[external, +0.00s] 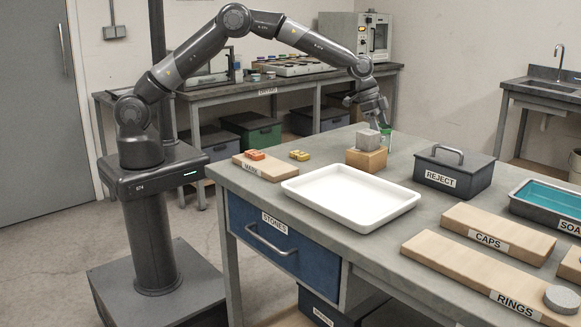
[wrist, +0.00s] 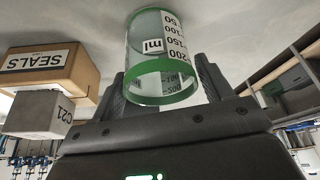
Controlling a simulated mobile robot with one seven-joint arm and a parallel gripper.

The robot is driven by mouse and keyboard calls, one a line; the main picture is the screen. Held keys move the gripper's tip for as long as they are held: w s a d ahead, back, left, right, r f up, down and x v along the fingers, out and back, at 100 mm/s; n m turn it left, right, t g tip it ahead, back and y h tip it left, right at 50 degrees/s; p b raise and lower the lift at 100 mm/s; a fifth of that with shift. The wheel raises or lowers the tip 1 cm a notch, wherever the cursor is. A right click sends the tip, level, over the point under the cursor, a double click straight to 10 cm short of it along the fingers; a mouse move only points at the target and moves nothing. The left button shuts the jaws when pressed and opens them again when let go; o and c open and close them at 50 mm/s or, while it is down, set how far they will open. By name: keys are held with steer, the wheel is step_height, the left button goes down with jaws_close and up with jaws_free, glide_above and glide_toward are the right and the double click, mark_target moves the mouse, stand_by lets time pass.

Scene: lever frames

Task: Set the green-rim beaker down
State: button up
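The green-rim beaker (wrist: 148,45) is clear, with a green rim and black volume marks. In the wrist view it sits between the two fingers of my gripper (wrist: 165,88), which are closed against its sides near the rim. In the external view my gripper (external: 376,112) points down over the far side of the bench, and a green part of the beaker (external: 389,138) shows below it. The grey cube partly hides the beaker there. I cannot tell whether its base touches the bench top (external: 440,222).
Beside the beaker, a grey cube (external: 368,139) marked C21 rests on a wooden SEALS block (external: 366,159). A white tray (external: 350,198) lies in front. The REJECT box (external: 453,172) stands to the right. The MARK board (external: 266,168) is at left.

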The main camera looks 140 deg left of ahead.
steer(key=shift+o, duration=0.7)
steer(key=shift+r, duration=0.1)
steer(key=shift+r, duration=0.25)
steer(key=v, duration=1.1)
steer(key=shift+s+r, duration=0.2)
steer(key=shift+r, duration=0.1)
steer(key=shift+d, duration=0.1)
